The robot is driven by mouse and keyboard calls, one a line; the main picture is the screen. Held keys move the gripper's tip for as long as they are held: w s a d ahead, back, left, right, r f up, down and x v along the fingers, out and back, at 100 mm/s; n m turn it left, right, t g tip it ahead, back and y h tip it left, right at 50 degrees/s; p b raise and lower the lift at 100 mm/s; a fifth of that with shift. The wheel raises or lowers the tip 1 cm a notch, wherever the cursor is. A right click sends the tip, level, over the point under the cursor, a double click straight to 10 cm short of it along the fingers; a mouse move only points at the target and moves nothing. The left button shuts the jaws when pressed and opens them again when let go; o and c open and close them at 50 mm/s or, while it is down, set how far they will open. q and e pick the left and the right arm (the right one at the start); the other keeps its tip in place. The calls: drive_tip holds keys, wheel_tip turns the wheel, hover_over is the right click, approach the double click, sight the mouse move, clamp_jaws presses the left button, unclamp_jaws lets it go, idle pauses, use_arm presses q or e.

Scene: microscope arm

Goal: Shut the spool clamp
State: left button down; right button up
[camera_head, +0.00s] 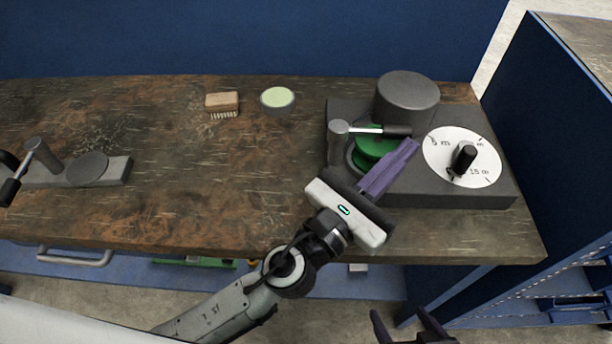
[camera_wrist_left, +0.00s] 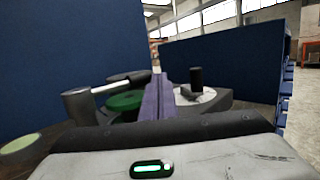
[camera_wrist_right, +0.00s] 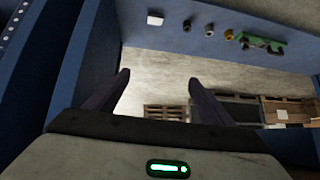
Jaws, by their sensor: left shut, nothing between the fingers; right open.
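The spool clamp stands at the right of the bench: a dark base (camera_head: 430,198) with a grey post, a lever with a black handle (camera_head: 397,131), and a green spool (camera_head: 372,150). The lever lies roughly level across the spool, pointing right. My left gripper (camera_head: 411,146) is shut and empty, its purple fingers partly covering the spool. Their tips are close to the handle's end; I cannot tell if they touch. The handle (camera_wrist_left: 136,77) and spool (camera_wrist_left: 124,102) also show in the left wrist view. My right gripper (camera_wrist_right: 160,82) is open and empty, below the bench's front edge.
A grey cylinder (camera_head: 407,98) and a white dial (camera_head: 438,150) with a black knob (camera_head: 464,157) share the base. A brush (camera_head: 222,103) and a round pale-green-topped dish (camera_head: 277,98) lie left. Another lever fixture (camera_head: 90,168) is far left. The bench middle is clear.

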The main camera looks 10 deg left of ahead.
use_arm(q)
drive_tip(key=b+v, duration=0.3)
drive_tip(key=v, duration=0.6)
drive_tip(key=shift+s+a+f, duration=0.15)
drive_tip(key=shift+s, duration=0.1)
drive_tip(key=shift+s+a, duration=0.2)
drive_tip(key=shift+s, duration=0.1)
use_arm(e)
drive_tip(key=shift+w+a+f, duration=0.15)
drive_tip(key=shift+a+f, duration=0.1)
drive_tip(key=shift+f, duration=0.3)
drive_tip(key=shift+w+a+f, duration=0.1)
drive_tip(key=shift+a+f, duration=0.1)
drive_tip(key=shift+f, duration=0.3)
